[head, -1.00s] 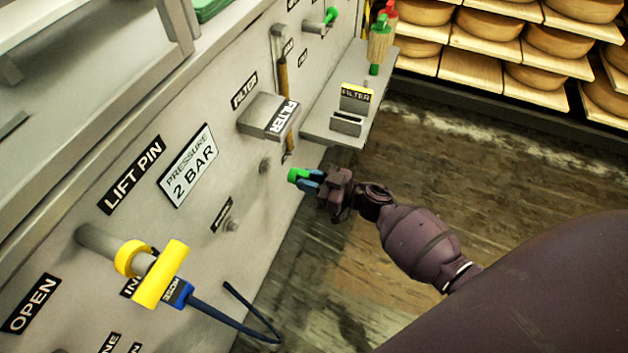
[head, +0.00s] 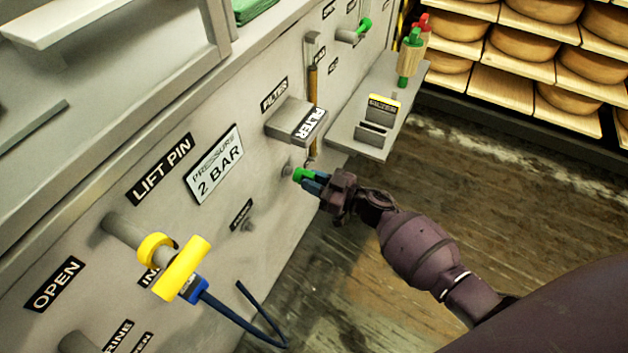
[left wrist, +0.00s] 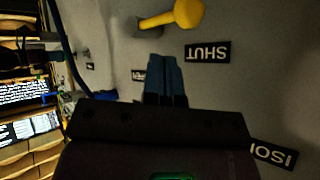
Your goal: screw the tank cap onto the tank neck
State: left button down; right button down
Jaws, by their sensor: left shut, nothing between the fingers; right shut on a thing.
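The green tank cap (head: 301,175) is held in the blue fingertips of my right gripper (head: 312,181) in the head view. A short grey stub on the panel, which looks like the tank neck (head: 286,170), is just left of the cap. The cap's face is toward the stub, very near it or touching; I cannot tell if they meet. My left gripper (left wrist: 165,80) shows only in the left wrist view, with its blue fingers together and empty in front of the panel.
A grey FILTER box (head: 290,120) juts out above the cap. A yellow-handled fitting with a blue hose (head: 235,317) is at lower left. A small shelf (head: 350,138) is at right. In the left wrist view a yellow handle (left wrist: 180,15) is near the SHUT label.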

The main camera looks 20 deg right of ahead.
pick_arm(q)
jog(key=shift+w+r+p, duration=0.4)
jog(key=shift+r+p, duration=0.1)
jog(key=shift+r, duration=0.25)
dwell(1.6)
jog(key=shift+f, duration=0.15)
pick_arm(e)
jog(key=shift+x, duration=1.05)
jog(key=c, duration=0.9)
grip_release()
jog(key=shift+c, duration=0.2)
pick_arm(q)
jog(key=shift+s+f, duration=0.1)
pick_arm(e)
jog(key=shift+s+d, duration=0.25)
pick_arm(q)
jog(key=shift+s+a+f+n+p, duration=0.15)
jog(key=shift+s+f+n+p, duration=0.1)
jog(key=shift+s+p, duration=0.2)
jog(key=shift+s+a+f+n+p, duration=0.15)
jog(key=shift+s+f+n+p, duration=0.1)
jog(key=shift+s+p, duration=0.15)
pick_arm(e)
jog(key=v, duration=1)
pick_arm(q)
jog(key=shift+w+r, duration=0.15)
jog(key=shift+r, duration=0.1)
